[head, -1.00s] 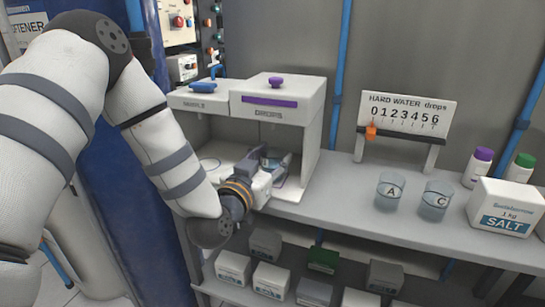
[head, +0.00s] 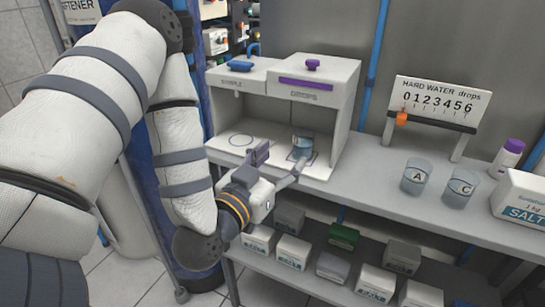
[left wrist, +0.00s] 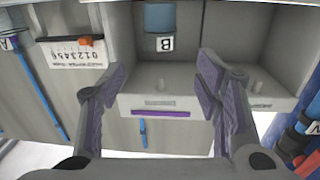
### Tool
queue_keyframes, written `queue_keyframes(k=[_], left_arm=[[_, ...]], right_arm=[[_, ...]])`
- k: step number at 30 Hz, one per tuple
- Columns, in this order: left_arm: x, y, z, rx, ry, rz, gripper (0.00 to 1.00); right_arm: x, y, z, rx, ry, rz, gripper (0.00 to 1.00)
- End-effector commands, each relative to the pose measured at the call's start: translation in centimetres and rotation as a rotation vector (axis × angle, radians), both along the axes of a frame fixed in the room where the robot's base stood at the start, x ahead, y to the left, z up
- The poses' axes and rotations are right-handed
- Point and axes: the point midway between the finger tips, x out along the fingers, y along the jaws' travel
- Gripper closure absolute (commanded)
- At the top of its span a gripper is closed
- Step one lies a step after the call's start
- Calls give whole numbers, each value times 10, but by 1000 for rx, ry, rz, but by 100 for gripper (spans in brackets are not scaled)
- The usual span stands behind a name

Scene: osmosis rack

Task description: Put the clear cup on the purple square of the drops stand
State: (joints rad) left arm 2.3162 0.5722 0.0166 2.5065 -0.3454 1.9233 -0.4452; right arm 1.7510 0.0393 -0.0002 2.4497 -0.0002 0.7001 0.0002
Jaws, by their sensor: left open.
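The clear cup (head: 303,147) stands upright in the right-hand compartment of the drops stand (head: 337,115), under the DROPS label. It sits on the outlined square (head: 313,165) on the compartment floor, partly hidden by a finger. My left gripper (head: 280,161) is open and empty, in front of the stand and apart from the cup. In the left wrist view, which is upside down, the cup (left wrist: 159,17) carries a B label and lies beyond the open fingers (left wrist: 162,88). My right gripper is not in view.
Cups A (head: 416,177) and C (head: 460,188) stand on the bench to the right, near the salt box (head: 522,198). The hard water drops scale (head: 433,103) is behind them. A circle (head: 241,141) marks the empty left compartment. Boxes fill the shelf below.

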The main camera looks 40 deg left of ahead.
Motion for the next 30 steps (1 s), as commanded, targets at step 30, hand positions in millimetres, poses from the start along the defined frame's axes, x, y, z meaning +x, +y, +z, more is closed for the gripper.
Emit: queue_keyframes(k=[30], left_arm=[[-342, -79, -295, -186, 1766, -73, 42]], right_arm=[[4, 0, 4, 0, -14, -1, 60]])
